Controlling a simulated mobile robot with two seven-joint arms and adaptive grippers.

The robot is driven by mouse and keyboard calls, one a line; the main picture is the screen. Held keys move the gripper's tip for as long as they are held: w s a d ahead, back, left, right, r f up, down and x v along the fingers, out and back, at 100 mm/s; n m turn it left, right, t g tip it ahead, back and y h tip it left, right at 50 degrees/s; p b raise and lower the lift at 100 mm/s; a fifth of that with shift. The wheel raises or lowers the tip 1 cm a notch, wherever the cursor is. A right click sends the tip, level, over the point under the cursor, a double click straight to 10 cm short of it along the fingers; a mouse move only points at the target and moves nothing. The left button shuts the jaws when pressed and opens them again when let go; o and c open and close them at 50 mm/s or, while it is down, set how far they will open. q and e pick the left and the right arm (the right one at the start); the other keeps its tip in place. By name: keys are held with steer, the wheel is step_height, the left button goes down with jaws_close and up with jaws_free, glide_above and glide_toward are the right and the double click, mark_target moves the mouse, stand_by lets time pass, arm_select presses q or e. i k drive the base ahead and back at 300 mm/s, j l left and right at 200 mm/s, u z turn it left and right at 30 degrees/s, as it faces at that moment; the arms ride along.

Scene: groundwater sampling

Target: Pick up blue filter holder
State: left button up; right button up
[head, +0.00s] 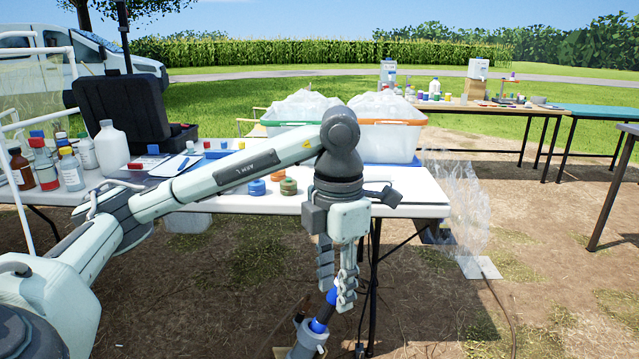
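A round blue piece (257,187), which looks like the blue filter holder, lies on the white table. My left gripper (336,296) hangs fingers-down in front of the table edge, to the right of and below the blue piece in the picture. Its two fingers stand apart, with nothing clearly clamped between them. A blue and white tube (320,324) rises from a grey pipe at the ground, close by the fingertips; contact is unclear. My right gripper is out of view.
Two clear bins (392,147) stand behind the round pieces. Bottles (111,148) and a black case (125,112) crowd the table's left side. A clear plastic bag (455,205) hangs at the right end. My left arm crosses over the table.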

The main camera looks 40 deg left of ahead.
mark_target(257, 189)
steer(key=j+z, duration=0.35)
steer(key=j, duration=0.2)
steer(key=j+z, duration=0.35)
steer(key=j, duration=0.2)
steer(key=j+z, duration=0.15)
steer(key=j, duration=0.4)
steer(key=k+j+z, duration=0.15)
steer(key=j, duration=0.45)
steer(key=k+j, duration=0.1)
steer(key=j, duration=0.85)
steer(key=k+j, duration=0.15)
steer(key=j, duration=0.75)
steer(key=k+z, duration=0.05)
